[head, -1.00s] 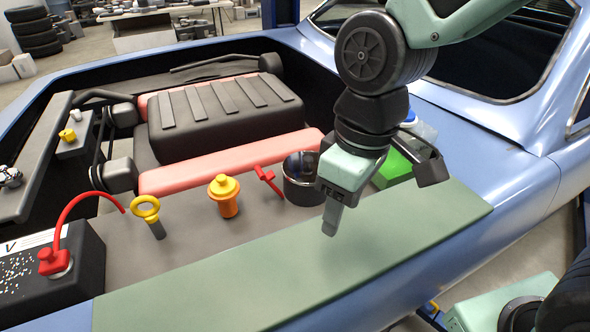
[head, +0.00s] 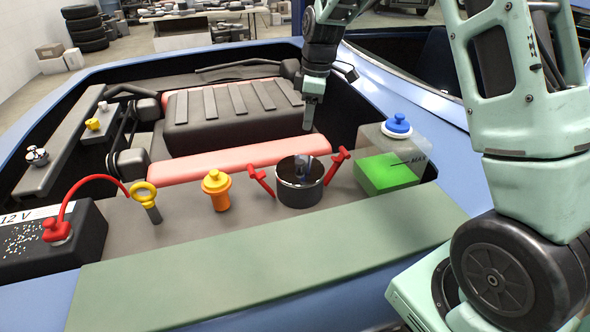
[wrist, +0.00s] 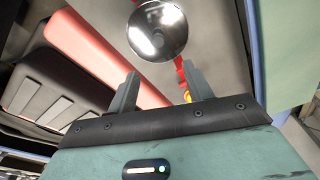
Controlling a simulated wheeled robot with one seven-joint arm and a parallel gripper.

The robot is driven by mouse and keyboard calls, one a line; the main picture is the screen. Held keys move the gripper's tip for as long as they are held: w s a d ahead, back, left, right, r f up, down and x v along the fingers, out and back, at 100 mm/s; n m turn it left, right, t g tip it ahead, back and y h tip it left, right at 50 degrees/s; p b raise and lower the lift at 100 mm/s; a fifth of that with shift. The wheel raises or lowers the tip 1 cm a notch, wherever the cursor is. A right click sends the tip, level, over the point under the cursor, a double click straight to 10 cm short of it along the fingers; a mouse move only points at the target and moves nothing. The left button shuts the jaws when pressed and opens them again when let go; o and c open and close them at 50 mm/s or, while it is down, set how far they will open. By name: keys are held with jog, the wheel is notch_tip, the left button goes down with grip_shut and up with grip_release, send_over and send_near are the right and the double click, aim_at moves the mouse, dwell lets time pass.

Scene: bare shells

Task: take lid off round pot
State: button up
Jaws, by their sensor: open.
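The round pot (head: 299,194) is a dark, glossy cylinder on the grey ledge, with a red lever at each side. Its shiny round top (head: 300,170) mirrors the surroundings; I cannot tell the lid's edge from the pot. In the wrist view the shiny disc (wrist: 157,28) lies beyond the fingertips, with a small dark spot near its middle. My gripper (head: 309,118) is above and behind the pot in the head view, pointing down, clear of it. In the wrist view my gripper (wrist: 160,75) has its two fingers apart, with nothing between them.
An orange capped bottle (head: 216,190) and a yellow ring-handled stick (head: 146,200) stand left of the pot. A black battery (head: 50,240) is at far left. The green panel (head: 260,260) in front is bare.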

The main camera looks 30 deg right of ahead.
jog(key=p, duration=0.2)
send_over(300, 161)
jog(key=s, duration=0.1)
jog(key=f, duration=0.9)
jog(key=shift+d+f, duration=0.1)
jog(key=shift+d, duration=0.15)
jog(key=shift+w+a+f+p, duration=0.15)
jog(key=shift+f+p, duration=0.15)
jog(key=shift+f, duration=0.55)
jog(key=shift+w+d+f+p, duration=0.1)
jog(key=shift+f+p, duration=0.15)
jog(key=shift+f, duration=0.65)
jog(key=shift+w+a+f+p, duration=0.15)
jog(key=shift+f+p, duration=0.15)
jog(key=shift+f, duration=0.55)
jog(key=c, duration=1.1)
